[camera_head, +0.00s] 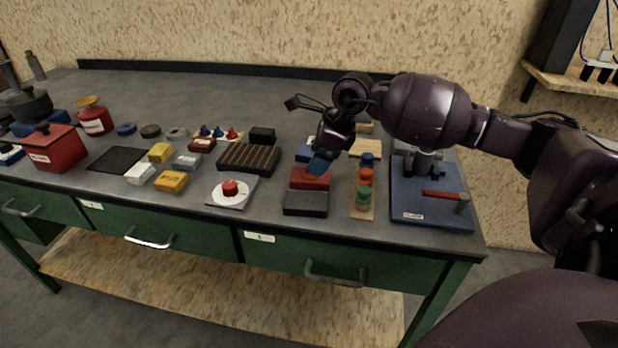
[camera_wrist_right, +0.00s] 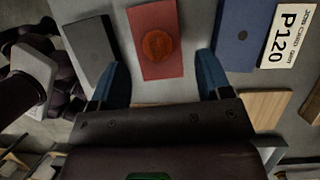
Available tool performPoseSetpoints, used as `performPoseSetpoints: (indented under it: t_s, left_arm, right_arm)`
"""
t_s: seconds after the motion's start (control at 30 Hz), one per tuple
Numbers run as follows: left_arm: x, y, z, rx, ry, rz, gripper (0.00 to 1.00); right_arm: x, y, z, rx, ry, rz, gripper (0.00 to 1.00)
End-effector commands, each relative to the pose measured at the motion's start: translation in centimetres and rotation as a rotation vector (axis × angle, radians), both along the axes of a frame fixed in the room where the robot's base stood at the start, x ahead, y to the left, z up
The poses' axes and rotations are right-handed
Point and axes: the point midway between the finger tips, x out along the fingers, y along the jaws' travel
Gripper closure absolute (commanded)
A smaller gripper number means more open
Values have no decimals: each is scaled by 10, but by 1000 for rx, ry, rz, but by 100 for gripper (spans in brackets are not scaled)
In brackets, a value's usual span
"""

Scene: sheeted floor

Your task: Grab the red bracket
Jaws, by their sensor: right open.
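The red bracket (camera_head: 312,182) lies on the workbench between a black block and a blue block, partly hidden by my right gripper in the head view. In the right wrist view the red bracket (camera_wrist_right: 148,65) is a flat red plate with a round orange-red disc on it. My right gripper (camera_head: 319,163) is above it, pointing down. In the right wrist view its blue fingertips (camera_wrist_right: 161,80) are apart, one to each side of the bracket's near end, with nothing held. My left gripper is not in view.
The black block (camera_head: 305,203) and the blue block (camera_wrist_right: 237,32) flank the bracket closely. A wooden strip with coloured pegs (camera_head: 363,190) stands to the right. A blue tray (camera_head: 432,210) with a red-handled hammer is farther right. A ribbed black tray (camera_head: 249,158) is left.

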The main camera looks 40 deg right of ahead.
Motion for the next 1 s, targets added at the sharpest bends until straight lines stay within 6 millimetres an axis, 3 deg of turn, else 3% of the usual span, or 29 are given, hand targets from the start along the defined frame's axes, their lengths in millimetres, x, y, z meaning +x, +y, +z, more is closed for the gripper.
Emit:
performPoseSetpoints:
  t_s: [0.4, 0.97, 1.0]
  left_arm:
    - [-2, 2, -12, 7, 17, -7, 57]
    - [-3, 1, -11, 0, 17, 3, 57]
    - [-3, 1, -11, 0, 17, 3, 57]
  right_arm:
    - [8, 13, -46, 1, 2, 0, 29]
    - [9, 14, -48, 1, -1, 0, 29]
    - [9, 14, -48, 1, -1, 0, 33]
